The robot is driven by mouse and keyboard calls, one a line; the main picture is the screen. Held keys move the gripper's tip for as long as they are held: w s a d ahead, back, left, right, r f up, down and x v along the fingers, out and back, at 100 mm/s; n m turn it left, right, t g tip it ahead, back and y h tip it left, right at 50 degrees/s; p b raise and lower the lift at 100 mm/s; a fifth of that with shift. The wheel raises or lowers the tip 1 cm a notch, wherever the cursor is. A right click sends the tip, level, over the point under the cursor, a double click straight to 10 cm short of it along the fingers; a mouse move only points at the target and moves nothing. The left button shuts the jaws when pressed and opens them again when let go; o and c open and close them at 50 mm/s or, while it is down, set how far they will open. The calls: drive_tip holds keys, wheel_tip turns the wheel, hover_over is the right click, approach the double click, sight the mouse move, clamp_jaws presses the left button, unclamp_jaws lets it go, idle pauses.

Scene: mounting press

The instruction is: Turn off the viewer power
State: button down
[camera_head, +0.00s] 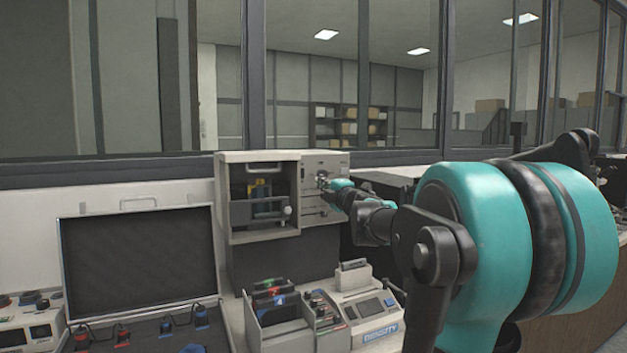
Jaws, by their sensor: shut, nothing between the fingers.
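A grey box-shaped machine (264,238) stands on the back of the bench in the middle of the camera_head view. It has an open bay at left and a control panel (318,218) with slots and small controls at right. My gripper (323,181) is shut and empty at the upper part of this panel. It seems to be at or very close to the panel face; I cannot tell whether it touches. The gripper hides part of the panel. No control is clearly readable as a viewer power switch.
An open case (140,262) with a dark lid stands at left. A grey bin of tools (272,310) and a small device with a display (368,309) sit in front of the machine. Windows line the back. My arm fills the right side.

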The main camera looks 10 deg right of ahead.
sight(302, 170)
drive_tip(key=x, duration=1.3)
drive_tip(key=shift+w+a+r, duration=0.1)
drive_tip(key=shift+w+r, duration=0.05)
drive_tip(key=shift+w, duration=0.15)
